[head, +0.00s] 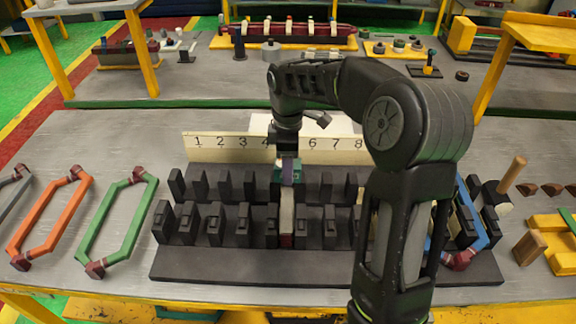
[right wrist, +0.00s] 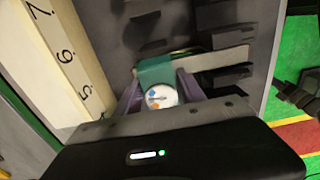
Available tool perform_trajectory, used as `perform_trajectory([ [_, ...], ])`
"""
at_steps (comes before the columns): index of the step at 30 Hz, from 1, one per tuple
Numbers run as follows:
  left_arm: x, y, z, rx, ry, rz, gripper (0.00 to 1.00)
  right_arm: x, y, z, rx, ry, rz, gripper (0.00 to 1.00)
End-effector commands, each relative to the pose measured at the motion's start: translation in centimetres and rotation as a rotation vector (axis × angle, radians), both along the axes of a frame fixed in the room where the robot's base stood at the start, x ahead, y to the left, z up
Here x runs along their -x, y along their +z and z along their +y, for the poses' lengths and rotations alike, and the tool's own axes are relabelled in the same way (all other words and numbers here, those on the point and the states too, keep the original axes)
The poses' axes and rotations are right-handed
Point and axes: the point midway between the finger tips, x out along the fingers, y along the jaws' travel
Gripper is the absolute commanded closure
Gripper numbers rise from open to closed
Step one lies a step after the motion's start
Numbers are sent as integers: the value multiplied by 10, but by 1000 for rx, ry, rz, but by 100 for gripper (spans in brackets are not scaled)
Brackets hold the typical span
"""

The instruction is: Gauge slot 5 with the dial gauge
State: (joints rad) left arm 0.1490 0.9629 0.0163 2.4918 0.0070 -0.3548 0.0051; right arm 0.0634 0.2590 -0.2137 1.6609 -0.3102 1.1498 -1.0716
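The dial gauge has a teal body and a round white dial (right wrist: 162,96), seen in the right wrist view between my right gripper's two purple fingers (right wrist: 160,98). In the head view my right gripper (head: 288,172) is at the teal body, pointing down over the stator block (head: 330,268). A pale bar (head: 286,212) with a dark red front end runs toward the front from below the gripper, between rows of black teeth. This lies in line with the gap between numbers 4 and 6 on the number board (head: 225,146); the 5 is hidden there. How deep the bar sits cannot be told. My left gripper is not in view.
An orange coil (head: 47,212) and a green coil (head: 118,222) lie left of the block. A blue coil (head: 474,232) is at its right, partly behind my right arm. Wooden pieces (head: 530,246) and yellow parts are at the far right. A second table stands behind.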

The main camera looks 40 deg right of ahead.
Motion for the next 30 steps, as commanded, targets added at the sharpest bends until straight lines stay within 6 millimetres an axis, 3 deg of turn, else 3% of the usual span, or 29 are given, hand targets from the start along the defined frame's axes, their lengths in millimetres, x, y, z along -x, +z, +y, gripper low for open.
perform_trajectory([
  [6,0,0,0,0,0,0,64,0,0,0,0,0,0,37],
  [17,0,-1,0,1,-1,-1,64,0,6,0,1,0,-1,37],
  [30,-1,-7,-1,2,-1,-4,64,-1,71,0,0,0,-2,37],
])
